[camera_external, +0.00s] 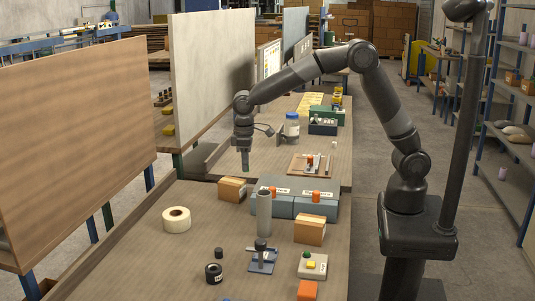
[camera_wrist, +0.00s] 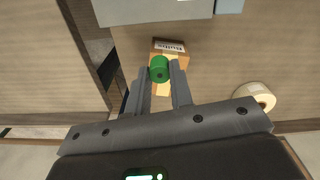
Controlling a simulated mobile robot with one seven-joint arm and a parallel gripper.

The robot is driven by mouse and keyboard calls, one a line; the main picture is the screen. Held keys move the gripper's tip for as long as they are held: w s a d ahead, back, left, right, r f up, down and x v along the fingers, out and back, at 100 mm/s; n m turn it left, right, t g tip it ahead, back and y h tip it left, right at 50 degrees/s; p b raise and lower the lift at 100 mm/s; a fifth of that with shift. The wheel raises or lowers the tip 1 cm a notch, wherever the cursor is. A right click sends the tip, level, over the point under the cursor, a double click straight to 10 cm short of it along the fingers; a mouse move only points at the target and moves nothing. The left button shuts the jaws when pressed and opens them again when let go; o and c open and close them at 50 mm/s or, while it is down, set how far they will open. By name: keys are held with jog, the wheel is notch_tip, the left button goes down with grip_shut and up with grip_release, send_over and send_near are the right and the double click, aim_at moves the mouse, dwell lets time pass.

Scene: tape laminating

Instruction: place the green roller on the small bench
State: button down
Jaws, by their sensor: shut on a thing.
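The green roller (camera_wrist: 159,69) is a short green cylinder between the fingertips of my gripper (camera_wrist: 161,74) in the wrist view. My gripper (camera_external: 245,163) is shut on it and points down in the external view, where a bit of green shows at its tip. It hangs in the air above or just behind a cardboard box (camera_external: 232,190). That box also shows below the roller in the wrist view (camera_wrist: 169,47). I cannot tell for sure which surface is the small bench; a long wooden worktop (camera_external: 184,258) and a farther one (camera_external: 262,158) are in view.
Grey-blue boxes (camera_external: 316,208) stand right of the cardboard box, with an upright grey cylinder (camera_external: 264,215) in front. A second cardboard box (camera_external: 310,230), a tape roll (camera_external: 176,219) and a blue-based lever device (camera_external: 262,261) stand on the near worktop. Its left side is mostly clear.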

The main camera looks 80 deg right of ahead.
jog(key=s+d+m, duration=0.3)
jog(key=s+d, duration=0.1)
jog(key=d, duration=0.8)
jog(key=s+d+m, duration=0.3)
jog(key=d, duration=0.8)
jog(key=s+d+m, duration=0.3)
jog(key=s+d, duration=0.1)
jog(key=d, duration=0.8)
jog(key=s+d+m, duration=0.5)
jog(key=s+d, duration=0.4)
jog(key=s, duration=0.5)
jog(key=s+d+m, duration=0.4)
jog(key=s+d, duration=0.5)
jog(key=s, duration=0.5)
send_over(333, 152)
notch_tip(333, 152, down, 7)
jog(key=shift+s+a+r, duration=0.1)
jog(key=shift+s+r, duration=0.05)
jog(key=shift+f, duration=2.05)
jog(key=shift+f, duration=0.15)
